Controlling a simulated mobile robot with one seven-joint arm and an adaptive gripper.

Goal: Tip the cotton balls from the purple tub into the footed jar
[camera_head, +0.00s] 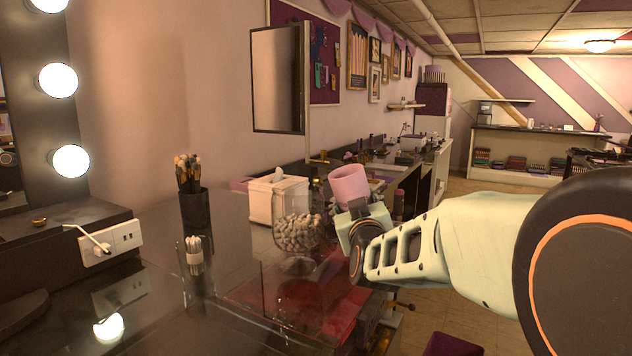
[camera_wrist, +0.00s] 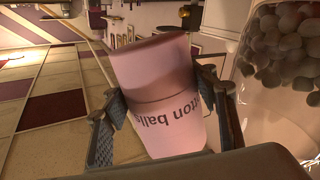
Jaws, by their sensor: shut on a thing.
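My gripper (camera_head: 352,212) is shut on the pinkish-purple tub (camera_head: 349,185) and holds it raised above the counter, to the right of the footed jar. The tub leans a little to the left in the head view. In the wrist view the tub (camera_wrist: 160,90) sits between both fingers, with part of a "cotton balls" label showing upside down. Its inside is hidden. The clear glass footed jar (camera_head: 298,247) stands on the counter with many whitish balls in its bowl. The jar (camera_wrist: 243,75) shows at the right of the wrist view, apart from the tub.
A white tissue box (camera_head: 263,205) stands behind the jar. A dark brush holder (camera_head: 196,210) and a small glass of cotton swabs (camera_head: 194,257) stand to the left. A mirror (camera_head: 278,80) juts from the wall above.

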